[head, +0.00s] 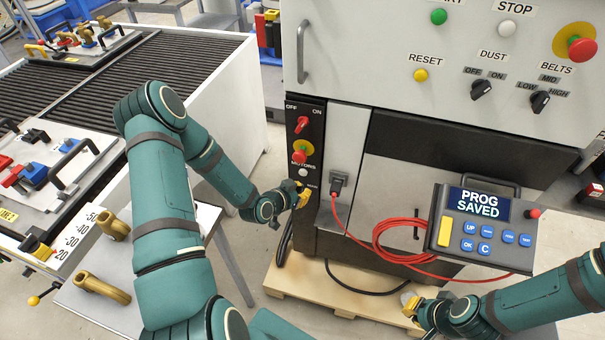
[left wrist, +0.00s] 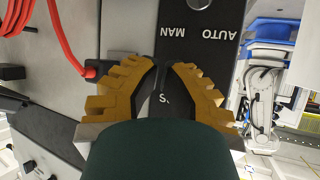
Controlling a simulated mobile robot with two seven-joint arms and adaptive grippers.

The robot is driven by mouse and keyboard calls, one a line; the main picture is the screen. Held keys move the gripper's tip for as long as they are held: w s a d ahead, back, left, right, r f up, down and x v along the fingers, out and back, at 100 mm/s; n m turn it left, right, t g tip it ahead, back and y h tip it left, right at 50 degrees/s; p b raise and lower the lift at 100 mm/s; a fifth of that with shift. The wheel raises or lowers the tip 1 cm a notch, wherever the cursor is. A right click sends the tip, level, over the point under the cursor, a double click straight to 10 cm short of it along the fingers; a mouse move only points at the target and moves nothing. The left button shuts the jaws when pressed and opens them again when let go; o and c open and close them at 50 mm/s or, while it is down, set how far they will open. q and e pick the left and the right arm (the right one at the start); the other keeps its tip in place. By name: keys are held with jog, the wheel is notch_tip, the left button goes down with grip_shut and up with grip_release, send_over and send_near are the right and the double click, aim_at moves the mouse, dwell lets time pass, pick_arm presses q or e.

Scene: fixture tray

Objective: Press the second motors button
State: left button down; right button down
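The black motors panel (head: 305,150) is on the left of the cabinet front. It carries a MOTORS label (head: 303,165) with a pale round button (head: 303,172) just under it. My left gripper (head: 303,197) is in front of the panel, just below that button. In the left wrist view the gripper (left wrist: 167,66) points at the panel, upside down, with its fingertips close together and empty; contact cannot be told. MAN and AUTO labels (left wrist: 202,33) and a grey round knob (left wrist: 199,3) lie beyond the tips. My right gripper (head: 410,303) is low, near the pallet; its opening is unclear.
A red OFF/ON switch (head: 301,124) and a red knob on yellow (head: 300,155) sit above the label. A plug with a red cable (head: 345,215) is just right of the panel. A pendant (head: 480,232) reading PROG SAVED is at right. A wooden pallet (head: 350,300) lies below.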

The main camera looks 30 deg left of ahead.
pick_arm(q)
jog(key=shift+w+a+b, duration=0.25)
jog(key=shift+w+b, duration=0.1)
jog(key=shift+w, duration=0.75)
jog(key=shift+w, duration=0.1)
dwell(0.6)
jog(key=shift+w+a+b, duration=0.1)
jog(key=shift+w+b, duration=0.15)
jog(key=shift+b, duration=0.1)
jog(key=shift+w+a+b, duration=0.1)
jog(key=shift+w+b, duration=0.2)
jog(key=shift+w, duration=0.2)
dwell(0.7)
dwell(0.3)
jog(key=shift+s+d, duration=0.2)
jog(key=shift+s, duration=0.65)
